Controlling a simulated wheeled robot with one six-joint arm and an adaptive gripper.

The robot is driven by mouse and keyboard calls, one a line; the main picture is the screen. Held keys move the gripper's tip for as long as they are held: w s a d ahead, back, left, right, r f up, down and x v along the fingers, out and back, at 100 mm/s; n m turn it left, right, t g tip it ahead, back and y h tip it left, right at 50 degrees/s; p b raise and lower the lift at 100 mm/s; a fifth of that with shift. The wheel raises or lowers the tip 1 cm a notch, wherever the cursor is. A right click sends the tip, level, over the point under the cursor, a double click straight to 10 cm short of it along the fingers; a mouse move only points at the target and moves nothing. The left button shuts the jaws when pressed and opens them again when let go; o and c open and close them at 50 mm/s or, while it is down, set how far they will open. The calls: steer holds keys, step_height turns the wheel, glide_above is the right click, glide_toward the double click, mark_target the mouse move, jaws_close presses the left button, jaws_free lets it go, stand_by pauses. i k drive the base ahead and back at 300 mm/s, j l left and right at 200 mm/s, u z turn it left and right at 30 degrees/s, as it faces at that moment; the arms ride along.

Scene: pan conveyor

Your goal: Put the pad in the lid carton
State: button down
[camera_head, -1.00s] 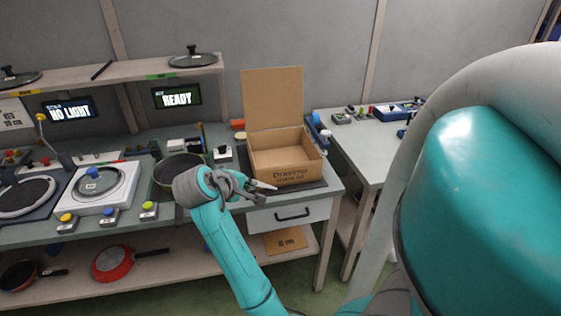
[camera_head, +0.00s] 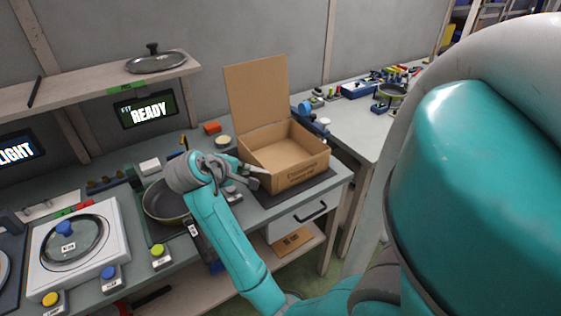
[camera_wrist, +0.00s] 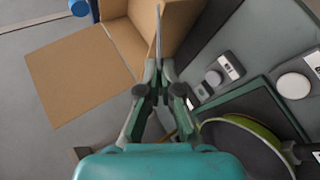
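The lid carton (camera_head: 305,180) is an open brown cardboard box on the right end of the bench, its flap raised at the back. Its raised flap also shows in the wrist view (camera_wrist: 80,75). My gripper (camera_head: 262,171) is beside the carton's left front side in the head view. In the wrist view my gripper (camera_wrist: 158,72) has its fingers nearly together on a thin grey strip seen edge-on, which appears to be the pad (camera_wrist: 157,35). The strip points toward the carton. Most of the pad's face is hidden, and I cannot tell whether it touches the carton.
A dark pan (camera_head: 165,208) stands left of my gripper; its green rim shows in the wrist view. A covered pan on a white burner (camera_head: 75,243) is further left. A lid (camera_head: 155,60) lies on the shelf above. A second table (camera_head: 355,130) with small items stands right.

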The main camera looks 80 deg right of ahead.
mark_target(282, 153)
steer(key=i+j+z, duration=0.25)
steer(key=i+z, duration=0.1)
steer(key=i+j+z, duration=0.1)
steer(key=z, duration=0.2)
steer(key=i+j+z, duration=0.1)
steer(key=z, duration=0.25)
steer(key=i, duration=0.1)
